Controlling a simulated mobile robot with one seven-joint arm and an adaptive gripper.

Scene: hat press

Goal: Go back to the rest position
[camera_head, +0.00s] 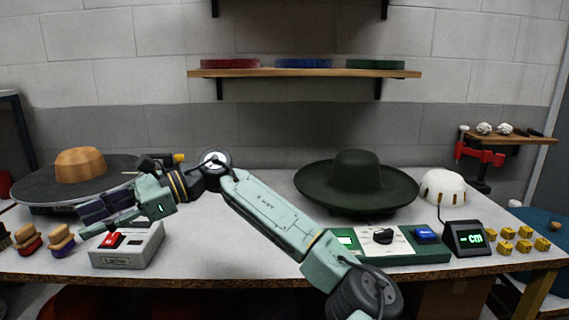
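My gripper (106,213) is at the end of my arm, which reaches across the bench to the left. The fingers point left, and a dark purple-grey finger pad shows. I cannot tell whether the fingers touch the box, or whether they are apart or closed. I see nothing held between them.
A dark green hat (357,180) stands on the bench (262,240). A green control panel (400,245) and a display reading "- cm" (468,238) are at right. A tan hat block (80,164) sits on a dark disc (40,186) at left. Brushes (62,240) lie front left.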

